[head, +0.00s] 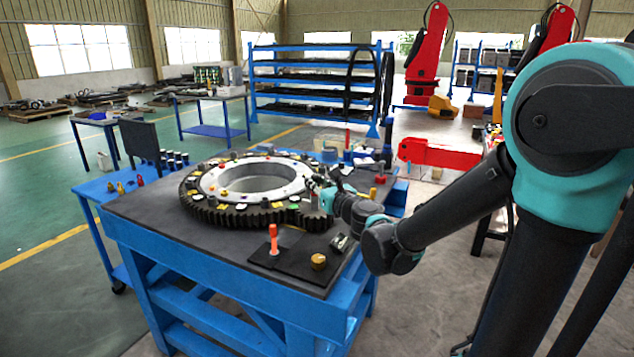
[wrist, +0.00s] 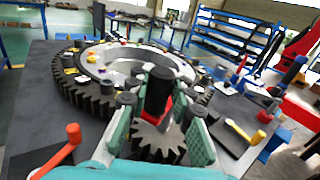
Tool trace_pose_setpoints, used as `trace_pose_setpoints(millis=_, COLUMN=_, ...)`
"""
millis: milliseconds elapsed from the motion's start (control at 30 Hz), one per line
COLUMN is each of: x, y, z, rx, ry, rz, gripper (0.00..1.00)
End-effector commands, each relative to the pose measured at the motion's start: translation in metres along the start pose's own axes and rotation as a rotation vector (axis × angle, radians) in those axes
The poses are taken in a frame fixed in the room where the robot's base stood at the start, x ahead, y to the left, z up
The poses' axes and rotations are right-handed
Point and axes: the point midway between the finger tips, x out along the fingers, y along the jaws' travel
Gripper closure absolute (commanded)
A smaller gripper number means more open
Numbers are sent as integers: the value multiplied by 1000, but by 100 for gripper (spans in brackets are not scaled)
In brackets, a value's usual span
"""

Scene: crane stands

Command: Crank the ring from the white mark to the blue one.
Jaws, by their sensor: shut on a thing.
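The toothed ring (head: 215,213) lies flat on the dark top of a blue bench, its pale inner band dotted with small coloured pieces; it also shows in the wrist view (wrist: 92,97). I cannot pick out the white and blue marks surely among them. A small dark pinion gear (wrist: 158,146) sits at the ring's near edge in the wrist view. My gripper (wrist: 160,112) is shut on an upright black crank handle (wrist: 160,84) above the pinion. In the head view my gripper (head: 318,190) is at the ring's right side and hides the handle and most of the pinion.
A red arm-like piece (head: 440,155) is behind my arm. The bench top (head: 150,208) is bare at the front left.

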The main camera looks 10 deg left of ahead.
Motion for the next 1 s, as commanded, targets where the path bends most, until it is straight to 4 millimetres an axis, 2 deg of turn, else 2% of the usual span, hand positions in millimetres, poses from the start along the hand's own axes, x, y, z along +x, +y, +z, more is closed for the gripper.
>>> trace_pose_setpoints(millis=33, x=-1, y=8, z=-1, rx=1, ry=0, rz=-14, gripper=100)
trace_pose_setpoints(millis=700, x=25, y=31, z=0, rx=2, ry=0, rz=-482, gripper=100)
trace_pose_setpoints(millis=1000, x=33, y=34, z=0, rx=1, ry=0, rz=-510, gripper=100)
